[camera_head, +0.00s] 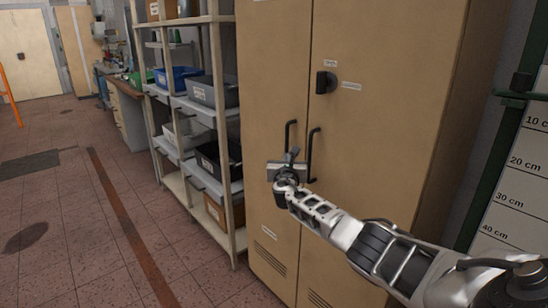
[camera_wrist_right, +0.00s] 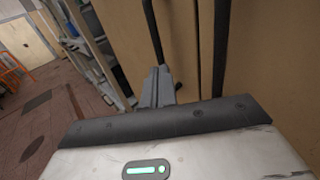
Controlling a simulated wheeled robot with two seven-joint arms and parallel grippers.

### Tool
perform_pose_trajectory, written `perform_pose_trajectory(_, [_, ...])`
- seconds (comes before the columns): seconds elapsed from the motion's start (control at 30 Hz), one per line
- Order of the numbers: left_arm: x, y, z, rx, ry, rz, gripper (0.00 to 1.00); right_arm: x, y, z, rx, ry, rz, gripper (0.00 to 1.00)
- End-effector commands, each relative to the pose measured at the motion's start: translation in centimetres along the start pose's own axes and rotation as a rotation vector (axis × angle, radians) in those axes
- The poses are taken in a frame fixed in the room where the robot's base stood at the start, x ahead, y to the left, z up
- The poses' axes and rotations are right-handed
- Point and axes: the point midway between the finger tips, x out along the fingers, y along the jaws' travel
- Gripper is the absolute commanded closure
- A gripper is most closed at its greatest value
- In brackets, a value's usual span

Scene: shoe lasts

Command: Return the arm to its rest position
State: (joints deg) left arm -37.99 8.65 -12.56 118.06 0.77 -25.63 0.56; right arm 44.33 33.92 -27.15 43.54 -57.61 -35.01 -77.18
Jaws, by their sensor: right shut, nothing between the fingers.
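My right arm (camera_head: 380,250) reaches in from the lower right of the head view. Its gripper (camera_head: 293,155) is in front of a tall tan cabinet (camera_head: 400,90), by the two dark door handles (camera_head: 313,150). The gripper is shut and empty. In the right wrist view the closed fingers (camera_wrist_right: 160,80) point toward the cabinet, with dark handle bars (camera_wrist_right: 221,50) beside and beyond them. I cannot tell whether the fingers touch a handle. The cabinet doors look closed. My left gripper is not in view.
A shelf rack (camera_head: 235,235) with bins, including a blue bin (camera_head: 178,78), stands left of the cabinet. A workbench (camera_head: 128,115) is farther back. A height-marked board (camera_head: 520,190) is at the right. Open tiled floor (camera_head: 70,230) lies at the left.

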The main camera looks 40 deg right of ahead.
Motion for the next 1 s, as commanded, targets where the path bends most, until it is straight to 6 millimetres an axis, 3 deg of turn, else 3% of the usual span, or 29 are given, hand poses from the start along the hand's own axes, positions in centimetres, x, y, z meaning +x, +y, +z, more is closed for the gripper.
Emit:
perform_pose_trajectory(0.1, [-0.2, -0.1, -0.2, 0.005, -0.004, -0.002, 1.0, -2.0, 2.2, 0.0, 0.001, 0.001, 0.005, 1.0])
perform_pose_trajectory(0.3, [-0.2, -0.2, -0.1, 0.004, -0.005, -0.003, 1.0, -4.0, 4.2, -0.1, 0.002, 0.001, 0.004, 1.0])
perform_pose_trajectory(0.73, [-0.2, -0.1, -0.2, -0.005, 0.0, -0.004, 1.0, -5.1, 5.2, -0.7, 0.015, 0.011, 0.011, 1.0])
perform_pose_trajectory(0.87, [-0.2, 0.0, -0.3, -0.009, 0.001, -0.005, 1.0, -7.6, 6.6, -4.5, 0.134, 0.092, 0.062, 1.0])
perform_pose_trajectory(1.0, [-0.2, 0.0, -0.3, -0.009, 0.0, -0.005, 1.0, -13.8, 8.9, -11.6, 0.42, 0.287, 0.133, 1.0])
